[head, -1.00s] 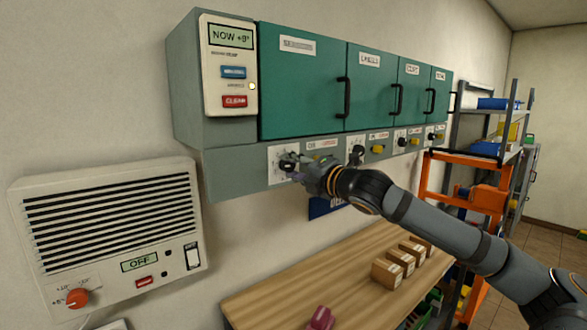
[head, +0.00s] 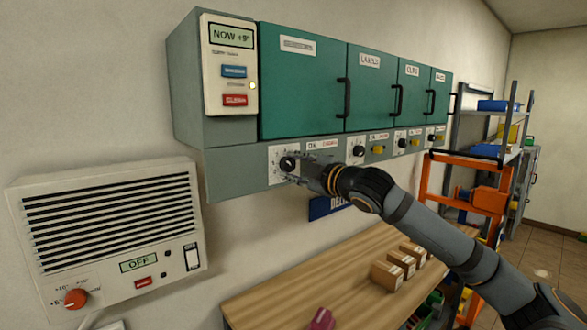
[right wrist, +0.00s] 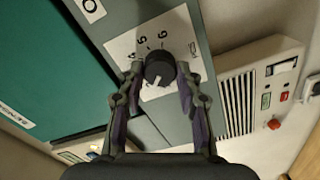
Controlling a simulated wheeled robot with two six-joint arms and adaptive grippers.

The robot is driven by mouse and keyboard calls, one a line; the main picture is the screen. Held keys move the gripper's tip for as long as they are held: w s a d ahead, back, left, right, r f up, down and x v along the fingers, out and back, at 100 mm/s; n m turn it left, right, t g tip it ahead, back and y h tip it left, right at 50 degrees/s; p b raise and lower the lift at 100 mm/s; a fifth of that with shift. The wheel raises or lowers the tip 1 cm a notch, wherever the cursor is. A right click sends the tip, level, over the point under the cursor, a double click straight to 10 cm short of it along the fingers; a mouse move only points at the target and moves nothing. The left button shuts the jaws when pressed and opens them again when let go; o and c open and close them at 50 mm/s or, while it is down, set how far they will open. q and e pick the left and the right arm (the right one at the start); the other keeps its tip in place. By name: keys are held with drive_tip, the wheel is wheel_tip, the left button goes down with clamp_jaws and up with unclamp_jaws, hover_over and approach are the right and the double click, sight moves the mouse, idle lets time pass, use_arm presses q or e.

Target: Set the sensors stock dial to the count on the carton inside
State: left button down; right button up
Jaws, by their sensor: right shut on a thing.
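The stock dial (head: 289,163) is a round black knob on a white numbered plate under the leftmost green cabinet door (head: 302,85). That door is shut and its label is too blurred to read. No carton inside shows. My right gripper (head: 297,174) is at the dial, with its arm coming from the lower right. In the right wrist view the fingers (right wrist: 159,74) stand on both sides of the knob (right wrist: 159,66) and are shut on it. A white mark on the knob points toward the gripper, away from the printed 5 and 6. My left gripper is not in view.
More dials and yellow knobs (head: 378,150) line the strip to the right. A control panel (head: 229,68) is left of the doors. A vented wall unit (head: 110,230) reads OFF. Small cartons (head: 387,275) sit on a wooden bench (head: 290,290) below. An orange frame (head: 432,190) stands right.

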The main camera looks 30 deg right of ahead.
drive_tip(key=shift+f+m, duration=0.1)
drive_tip(key=shift+m, duration=0.2)
idle(0.4)
drive_tip(key=o, duration=1.2)
drive_tip(key=shift+c, duration=0.2)
